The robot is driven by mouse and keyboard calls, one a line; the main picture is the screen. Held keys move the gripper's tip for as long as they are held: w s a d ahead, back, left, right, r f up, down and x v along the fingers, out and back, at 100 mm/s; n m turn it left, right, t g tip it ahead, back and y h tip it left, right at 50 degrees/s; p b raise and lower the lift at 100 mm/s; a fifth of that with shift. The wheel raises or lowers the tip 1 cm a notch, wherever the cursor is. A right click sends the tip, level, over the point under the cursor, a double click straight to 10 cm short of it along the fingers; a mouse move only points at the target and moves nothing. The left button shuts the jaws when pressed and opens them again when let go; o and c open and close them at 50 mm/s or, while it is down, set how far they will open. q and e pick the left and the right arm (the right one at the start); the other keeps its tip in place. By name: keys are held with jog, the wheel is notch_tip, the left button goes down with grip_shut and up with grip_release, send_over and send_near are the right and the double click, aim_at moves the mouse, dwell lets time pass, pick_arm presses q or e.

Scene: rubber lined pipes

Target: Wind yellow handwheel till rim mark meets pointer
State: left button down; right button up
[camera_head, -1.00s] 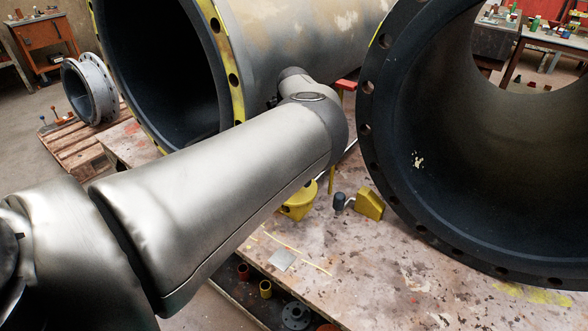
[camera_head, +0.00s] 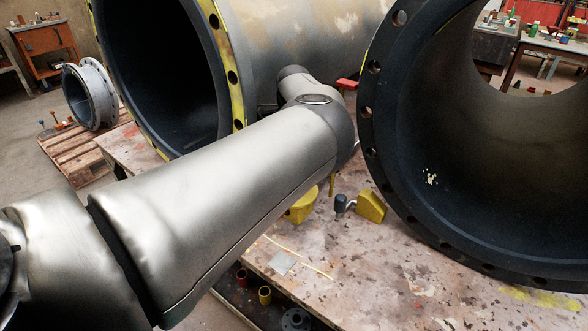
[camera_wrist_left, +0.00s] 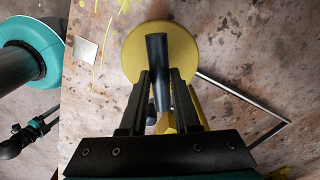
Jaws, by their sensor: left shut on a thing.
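The yellow handwheel (camera_wrist_left: 189,45) is a round disc on the bench in the left wrist view; in the head view its yellow body (camera_head: 301,209) is partly hidden by my left arm. A dark upright handle (camera_wrist_left: 157,58) stands in front of the disc. My left gripper (camera_wrist_left: 159,76) is shut on this handle, one finger on each side. I cannot make out the rim mark or pointer. My right gripper is not visible.
A large yellow-flanged pipe (camera_head: 222,65) lies behind the arm, and a dark flanged pipe end (camera_head: 372,140) stands at right. A bent metal rod (camera_wrist_left: 245,98) and small grey plate (camera_head: 283,263) lie on the bench (camera_head: 370,285). The bench front is mostly clear.

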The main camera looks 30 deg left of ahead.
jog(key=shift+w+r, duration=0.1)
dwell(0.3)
pick_arm(q)
jog(key=c, duration=0.6)
grip_release()
jog(key=shift+c, duration=0.2)
jog(key=shift+r, duration=0.1)
jog(key=shift+r, duration=0.25)
notch_tip(320, 180, up, 15)
jog(key=p, duration=0.4)
jog(key=shift+f+p, duration=0.2)
jog(key=shift+p, duration=0.1)
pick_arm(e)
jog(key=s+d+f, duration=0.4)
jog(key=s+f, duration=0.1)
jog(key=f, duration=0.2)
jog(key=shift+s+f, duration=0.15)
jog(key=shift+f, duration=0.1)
